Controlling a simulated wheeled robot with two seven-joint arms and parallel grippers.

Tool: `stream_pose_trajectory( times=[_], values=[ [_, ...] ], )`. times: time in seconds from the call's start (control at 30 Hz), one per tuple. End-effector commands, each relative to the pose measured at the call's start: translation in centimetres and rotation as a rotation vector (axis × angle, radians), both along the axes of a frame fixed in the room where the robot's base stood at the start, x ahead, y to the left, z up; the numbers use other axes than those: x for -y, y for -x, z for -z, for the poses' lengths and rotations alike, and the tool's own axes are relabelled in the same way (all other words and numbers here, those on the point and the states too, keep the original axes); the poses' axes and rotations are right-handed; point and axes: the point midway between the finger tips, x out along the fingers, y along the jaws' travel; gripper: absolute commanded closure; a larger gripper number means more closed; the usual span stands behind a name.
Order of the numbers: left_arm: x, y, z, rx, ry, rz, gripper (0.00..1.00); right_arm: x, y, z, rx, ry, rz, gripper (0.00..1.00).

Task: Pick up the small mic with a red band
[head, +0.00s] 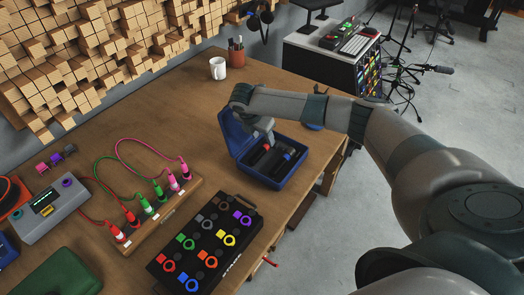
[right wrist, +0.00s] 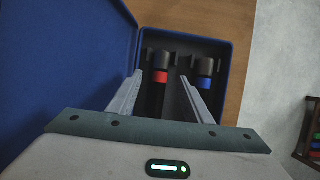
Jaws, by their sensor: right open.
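The small mic with a red band (right wrist: 161,77) is black and lies in the open blue case (right wrist: 222,47). The red band also shows in the head view (head: 267,146). My right gripper (right wrist: 161,78) is open over the case. In the right wrist view the red-banded mic shows between its two fingers; I cannot tell how far above the mic they are. A mic with a blue band (right wrist: 206,82) lies to the right in the same case, just right of the right finger. My left gripper is not in view.
The case lid (head: 240,135) stands open at the left. A box of coloured knobs (head: 205,240) and a wooden rack with plugged cables (head: 160,215) are nearby on the table (head: 150,115). A white mug (head: 217,68) and pen cup (head: 236,55) stand behind.

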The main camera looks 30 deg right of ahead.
Motion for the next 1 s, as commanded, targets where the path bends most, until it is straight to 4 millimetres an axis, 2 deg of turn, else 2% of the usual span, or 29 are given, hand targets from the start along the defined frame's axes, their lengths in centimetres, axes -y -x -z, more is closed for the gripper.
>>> stream_pose_trajectory(
  times=[0.27, 0.47, 0.7, 1.0],
  values=[
    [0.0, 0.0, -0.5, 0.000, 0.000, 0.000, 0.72, 0.1, 0.0, 0.5, -0.002, 0.001, 0.002, 0.55],
    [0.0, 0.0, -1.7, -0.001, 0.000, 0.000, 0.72, 0.5, 0.0, 2.7, -0.005, 0.001, 0.002, 0.55],
    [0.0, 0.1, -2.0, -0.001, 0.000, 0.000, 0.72, 1.3, -0.4, 4.9, -0.001, 0.000, 0.000, 0.55],
    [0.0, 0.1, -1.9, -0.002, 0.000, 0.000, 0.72, 1.3, -0.4, 5.0, 0.000, 0.000, 0.000, 0.55]
  ],
)
